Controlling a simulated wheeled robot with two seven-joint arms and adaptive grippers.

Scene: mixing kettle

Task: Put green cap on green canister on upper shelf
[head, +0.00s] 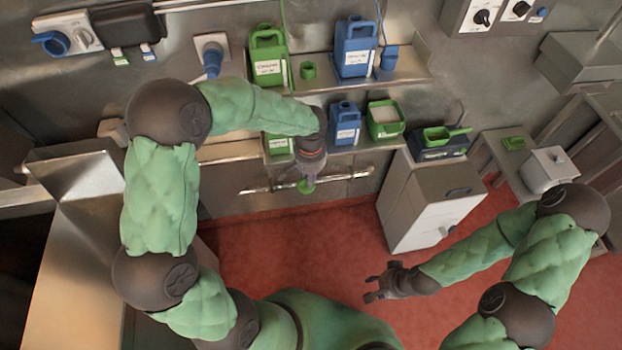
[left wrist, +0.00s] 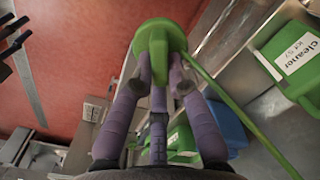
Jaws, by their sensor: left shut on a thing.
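My left gripper (head: 306,181) is shut on the green cap (head: 306,187), below and in front of the lower shelf. In the left wrist view the purple fingers (left wrist: 160,80) close around the cap (left wrist: 160,38), and a thin green tube (left wrist: 228,108) runs from it to the lower right. The green canister (head: 268,68) with a white label stands upright on the upper shelf, up and left of the gripper and apart from it. A labelled green canister (left wrist: 290,60) also shows in the left wrist view. My right gripper (head: 378,284) is open and empty above the red floor.
On the upper shelf (head: 408,75) are a green cup (head: 308,70), a blue canister (head: 356,52) and a blue cup (head: 389,58). The lower shelf holds another green canister (head: 277,144), a blue canister (head: 345,124) and an open green container (head: 385,118). A white cabinet (head: 420,205) stands right.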

